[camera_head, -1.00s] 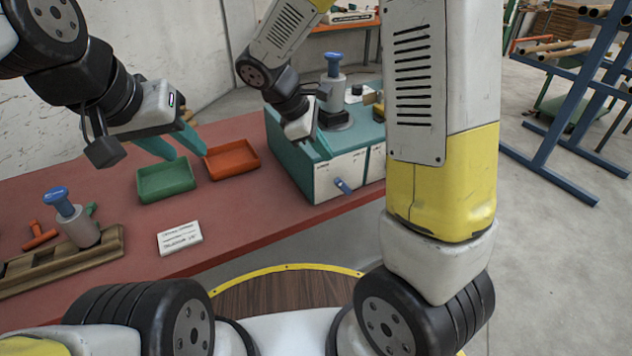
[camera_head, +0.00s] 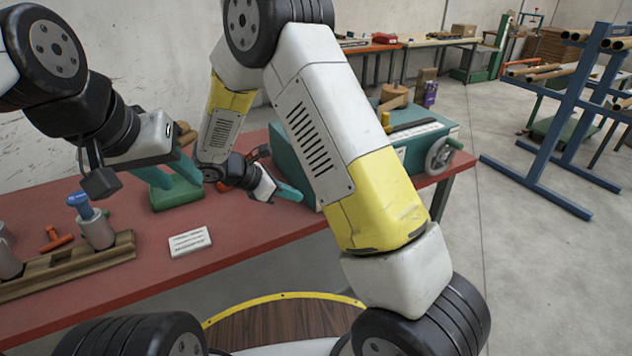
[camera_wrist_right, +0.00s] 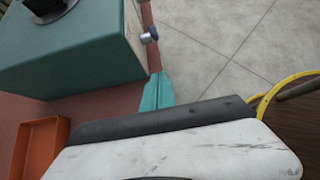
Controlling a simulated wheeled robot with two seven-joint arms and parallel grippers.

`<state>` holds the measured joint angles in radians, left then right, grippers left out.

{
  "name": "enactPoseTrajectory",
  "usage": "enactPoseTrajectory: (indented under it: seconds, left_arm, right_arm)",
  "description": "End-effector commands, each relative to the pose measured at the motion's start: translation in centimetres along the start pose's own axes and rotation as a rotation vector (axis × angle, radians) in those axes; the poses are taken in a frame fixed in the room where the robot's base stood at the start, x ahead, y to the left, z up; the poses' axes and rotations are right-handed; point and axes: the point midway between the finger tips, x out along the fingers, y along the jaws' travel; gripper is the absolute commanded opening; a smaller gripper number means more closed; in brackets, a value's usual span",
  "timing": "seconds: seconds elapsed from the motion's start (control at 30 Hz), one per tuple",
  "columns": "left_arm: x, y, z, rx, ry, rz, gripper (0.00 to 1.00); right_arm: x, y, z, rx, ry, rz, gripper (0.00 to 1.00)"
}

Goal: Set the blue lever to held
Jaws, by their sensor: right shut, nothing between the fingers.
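The blue lever (camera_wrist_right: 149,37) sticks out from the pale front panel of the teal machine (camera_wrist_right: 85,62) in the right wrist view. In the head view my right arm hides it; which setting it is in I cannot tell. My right gripper (camera_wrist_right: 157,92) is shut and empty, close to the panel's lower edge and apart from the lever. In the head view its teal fingertips (camera_head: 289,192) are beside the left end of the machine (camera_head: 290,160). My left gripper (camera_head: 170,172) is open and empty over the green tray (camera_head: 180,196).
An orange tray (camera_wrist_right: 38,145) lies beside the machine. A wooden rack (camera_head: 70,265) with a blue-topped cylinder (camera_head: 97,228) and a white label card (camera_head: 190,241) are on the red table (camera_head: 250,225). A handwheel (camera_head: 443,153) sits at the machine's right end.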

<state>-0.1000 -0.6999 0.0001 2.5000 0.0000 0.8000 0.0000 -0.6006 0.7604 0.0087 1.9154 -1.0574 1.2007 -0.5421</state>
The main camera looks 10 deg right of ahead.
Motion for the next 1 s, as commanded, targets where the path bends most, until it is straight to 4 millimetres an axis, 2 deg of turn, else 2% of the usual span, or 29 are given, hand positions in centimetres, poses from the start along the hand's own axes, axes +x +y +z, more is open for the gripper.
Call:
enactPoseTrajectory:
  seconds: [0.17,0.6,0.7,0.8,1.0]
  left_arm:
    - [0.0,0.0,0.0,0.0,0.0,0.0,0.36]
    - [0.0,0.0,0.0,0.0,0.0,0.0,0.36]
    - [0.0,0.0,0.0,0.0,0.0,0.0,0.36]
    - [0.0,0.0,0.0,0.0,0.0,0.0,0.36]
    - [0.0,0.0,0.0,0.0,0.0,0.0,0.36]
  right_arm:
    - [1.5,-0.1,0.0,0.001,0.0,-0.003,0.0]
    - [10.4,-0.1,0.0,0.0,0.0,-0.004,0.0]
    - [10.5,0.0,1.9,0.006,0.002,-0.001,0.0]
    - [10.8,-0.1,3.0,0.004,0.002,-0.001,0.0]
    - [11.0,-0.1,3.9,0.001,0.001,0.0,0.0]
